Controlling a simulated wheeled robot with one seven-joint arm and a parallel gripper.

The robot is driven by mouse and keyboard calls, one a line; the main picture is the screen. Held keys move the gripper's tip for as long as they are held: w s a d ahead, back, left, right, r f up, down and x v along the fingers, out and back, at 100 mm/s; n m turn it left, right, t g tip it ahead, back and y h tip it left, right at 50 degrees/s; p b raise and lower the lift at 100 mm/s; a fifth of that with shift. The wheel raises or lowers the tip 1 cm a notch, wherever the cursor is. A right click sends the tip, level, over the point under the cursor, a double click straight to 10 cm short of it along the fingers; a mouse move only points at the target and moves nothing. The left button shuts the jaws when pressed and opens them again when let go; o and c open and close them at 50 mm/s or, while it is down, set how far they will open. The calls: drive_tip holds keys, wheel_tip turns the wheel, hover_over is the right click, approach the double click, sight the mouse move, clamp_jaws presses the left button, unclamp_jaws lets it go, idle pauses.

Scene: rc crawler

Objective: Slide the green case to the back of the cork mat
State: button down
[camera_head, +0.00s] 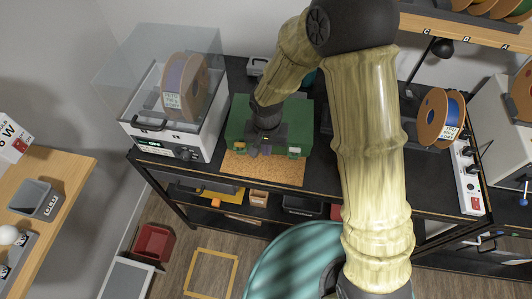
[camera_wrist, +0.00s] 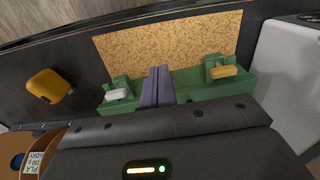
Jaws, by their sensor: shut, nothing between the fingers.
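The green case (camera_head: 300,125) stands on the black bench, with the cork mat (camera_head: 265,170) showing as a bare strip along its front side. In the wrist view the case (camera_wrist: 190,83) shows one pale latch (camera_wrist: 117,94) and one yellow latch (camera_wrist: 223,72), and the mat (camera_wrist: 170,42) lies beyond them. My gripper (camera_wrist: 160,72) is shut and empty, its purple fingers between the two latches at the case's front edge. In the head view my gripper (camera_head: 257,150) hides the middle of the case. I cannot tell whether the fingers touch it. The mat under the case is hidden.
A white machine (camera_head: 165,140) with a clear lid and a spool stands close left of the case. An orange-rimmed spool (camera_head: 437,118) and a power strip (camera_head: 468,175) are at the right. A yellow object (camera_wrist: 48,86) lies on the bench in the wrist view.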

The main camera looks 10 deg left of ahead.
wheel_tip(320, 180, up, 6)
drive_tip(key=b, duration=0.1)
drive_tip(key=shift+w+r, duration=0.15)
drive_tip(key=shift+w, duration=0.15)
idle(0.3)
drive_tip(key=s+d+r+t, duration=0.1)
drive_tip(key=s+d+r, duration=0.1)
drive_tip(key=d, duration=1)
drive_tip(key=s+d+r+t, duration=0.1)
drive_tip(key=s+d+r, duration=0.2)
drive_tip(key=d, duration=0.9)
drive_tip(key=shift+m+t, duration=0.3)
drive_tip(key=shift+r, duration=0.15)
